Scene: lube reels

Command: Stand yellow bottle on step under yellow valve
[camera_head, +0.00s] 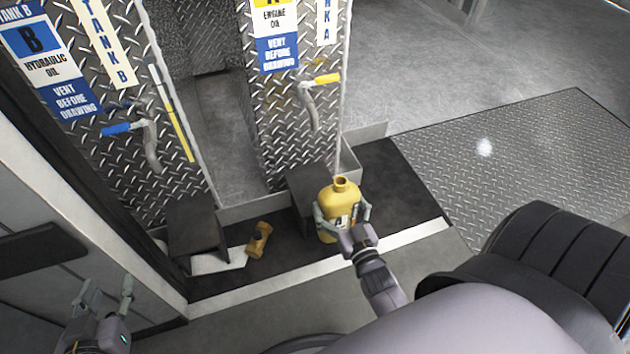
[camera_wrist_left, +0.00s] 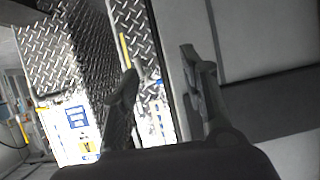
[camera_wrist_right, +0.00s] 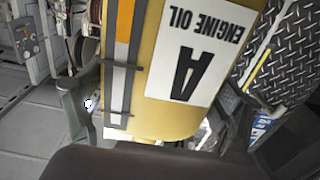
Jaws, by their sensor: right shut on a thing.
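The yellow bottle (camera_head: 341,197) is upright in my right gripper (camera_head: 342,220), whose fingers clasp its sides. In the right wrist view the bottle (camera_wrist_right: 160,118) shows an "ENGINE OIL A" label between the fingers. The yellow-handled valve (camera_head: 318,82) is on the tread-plate panel of tank A, above and left of the bottle. Under it is a dark step (camera_head: 306,178); the bottle overlaps its right part in the head view, and I cannot tell whether they touch. My left gripper (camera_head: 108,296) is open and empty at the lower left.
A blue-handled valve (camera_head: 130,128) is on the tank B panel, with another dark step (camera_head: 196,225) below it. A yellow object (camera_head: 259,240) lies on the dark mat between the steps. A dark reel or roll (camera_head: 560,262) is at the right.

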